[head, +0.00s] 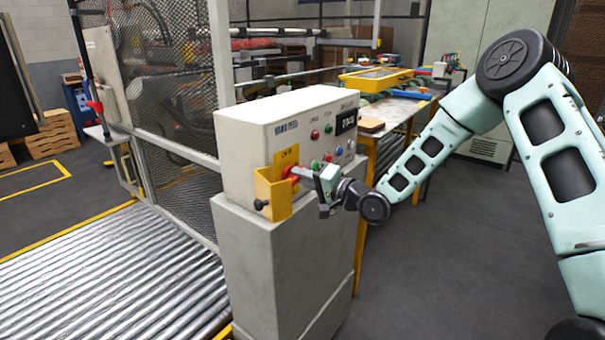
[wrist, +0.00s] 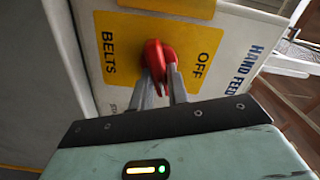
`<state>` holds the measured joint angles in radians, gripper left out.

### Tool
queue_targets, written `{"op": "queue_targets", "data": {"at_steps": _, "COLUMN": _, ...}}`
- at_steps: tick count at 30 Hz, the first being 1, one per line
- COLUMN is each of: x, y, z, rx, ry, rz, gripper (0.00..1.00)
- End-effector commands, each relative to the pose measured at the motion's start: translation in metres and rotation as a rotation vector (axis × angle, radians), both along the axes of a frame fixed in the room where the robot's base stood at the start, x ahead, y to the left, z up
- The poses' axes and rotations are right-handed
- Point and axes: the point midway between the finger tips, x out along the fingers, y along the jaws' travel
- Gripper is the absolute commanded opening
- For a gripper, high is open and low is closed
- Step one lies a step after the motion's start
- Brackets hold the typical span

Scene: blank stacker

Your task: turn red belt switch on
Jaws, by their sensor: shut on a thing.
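The red belt switch (wrist: 155,60) sits on a yellow plate (wrist: 118,50) marked BELTS and OFF in the wrist view. In the head view the red switch (head: 288,172) shows on the front of the grey control box (head: 242,158), partly behind a yellow guard (head: 272,195). My gripper (wrist: 162,92) has its two fingers on either side of the red knob and is shut on it. In the head view my gripper (head: 303,173) reaches the switch from the right. The exact angle of the knob against its marks is hard to tell.
The control box stands on a grey pedestal (head: 270,270) and carries several other buttons. A roller conveyor (head: 110,270) lies at the left, with a mesh fence (head: 175,90) behind. A workbench (head: 400,110) stands behind the box. Dark floor (head: 455,250) is clear at the right.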

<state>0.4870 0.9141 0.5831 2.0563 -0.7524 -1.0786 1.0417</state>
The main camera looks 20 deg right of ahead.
Motion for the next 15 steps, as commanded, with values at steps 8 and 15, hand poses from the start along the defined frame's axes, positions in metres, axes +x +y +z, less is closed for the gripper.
{"op": "queue_targets", "data": {"at_steps": 8, "x": 0.0003, "y": -0.002, "z": -0.0012, "rx": 0.173, "ry": 0.126, "rz": -0.003, "gripper": 0.0}}
{"op": "queue_targets", "data": {"at_steps": 15, "x": 0.0003, "y": -0.0018, "z": -0.0027, "rx": 0.266, "ry": 0.196, "rz": -0.003, "gripper": 0.0}}
